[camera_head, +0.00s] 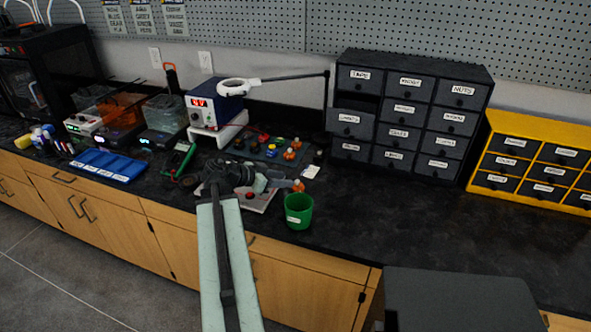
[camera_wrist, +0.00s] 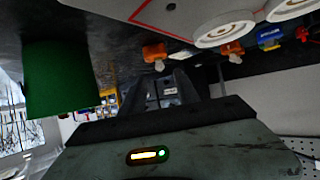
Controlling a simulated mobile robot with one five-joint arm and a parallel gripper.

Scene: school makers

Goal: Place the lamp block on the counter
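My gripper (camera_head: 272,183) hovers low over the counter (camera_head: 400,215), behind and left of the green cup. In the head view one orange piece (camera_head: 298,186) is just right of my gripper. Another (camera_head: 289,154) stands farther back. A pale board (camera_head: 262,200) lies partly hidden under my gripper.
The green cup (camera_head: 299,211) stands near the front edge and shows in the wrist view (camera_wrist: 62,78). Dark drawers (camera_head: 410,115) and yellow-framed drawers (camera_head: 535,165) stand behind right. A magnifier arm (camera_head: 290,77) reaches over the back. The right counter is clear.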

